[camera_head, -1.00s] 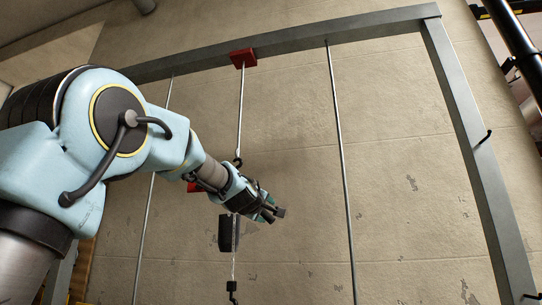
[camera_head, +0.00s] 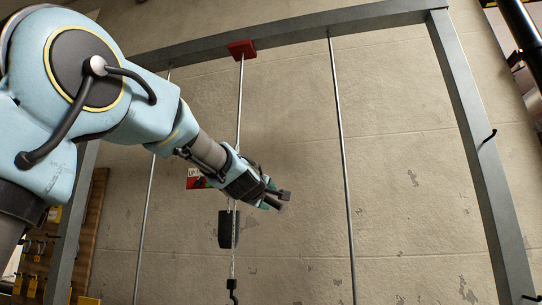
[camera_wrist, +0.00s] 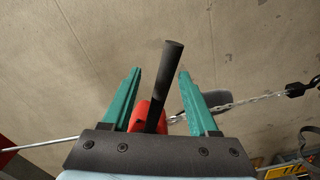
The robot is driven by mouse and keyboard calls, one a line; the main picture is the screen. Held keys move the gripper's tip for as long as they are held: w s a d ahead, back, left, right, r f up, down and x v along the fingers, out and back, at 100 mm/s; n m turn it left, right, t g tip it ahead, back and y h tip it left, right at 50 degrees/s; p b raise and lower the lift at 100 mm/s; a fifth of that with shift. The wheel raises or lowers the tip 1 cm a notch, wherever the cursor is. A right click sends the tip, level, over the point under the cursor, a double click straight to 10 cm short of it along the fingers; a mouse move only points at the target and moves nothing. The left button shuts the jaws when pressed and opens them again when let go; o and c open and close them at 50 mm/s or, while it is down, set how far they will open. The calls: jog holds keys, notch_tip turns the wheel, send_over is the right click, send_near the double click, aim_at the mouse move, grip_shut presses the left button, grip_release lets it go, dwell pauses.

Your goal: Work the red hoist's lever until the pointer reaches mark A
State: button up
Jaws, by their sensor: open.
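In the wrist view the red hoist body (camera_wrist: 148,114) shows behind my gripper (camera_wrist: 159,72). Its black lever (camera_wrist: 165,80) stands up between my two green fingers, with visible space on both sides. My gripper is open. In the head view my gripper (camera_head: 279,197) is in front of the hanging line, and my wrist hides much of the hoist. A red part with a pale label (camera_head: 195,180) shows left of my wrist. I cannot make out a pointer or mark A in either view.
A red bracket (camera_head: 241,48) on the grey frame (camera_head: 300,32) carries the rod. A black block (camera_head: 226,230) and a hook (camera_head: 232,287) hang below. Upright rods (camera_head: 343,160) stand on both sides. The chain (camera_wrist: 240,102) runs right in the wrist view.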

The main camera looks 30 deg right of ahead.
jog(key=shift+v, duration=2.85)
jog(key=w+a+f+m+g+y, duration=0.1)
jog(key=a+f+g+y, duration=0.15)
jog(key=a+f, duration=0.55)
jog(key=w+a+f+m+g+y+p, duration=0.1)
jog(key=w+a+f+m+y, duration=0.3)
jog(key=f, duration=0.9)
jog(key=s+a+f+n+g+y, duration=0.1)
jog(key=a+f+g, duration=0.1)
jog(key=a+f, duration=0.65)
jog(key=s+a+f+m+g+y+p, duration=0.1)
jog(key=s+a+f+g+y, duration=0.3)
jog(key=s+a+f, duration=1.2)
notch_tip(320, 180, down, 4)
jog(key=shift+s+a+r+m+g, duration=0.1)
jog(key=shift+s+a+m+g, duration=0.1)
jog(key=shift+a+m+g, duration=0.7)
jog(key=shift+g, duration=0.25)
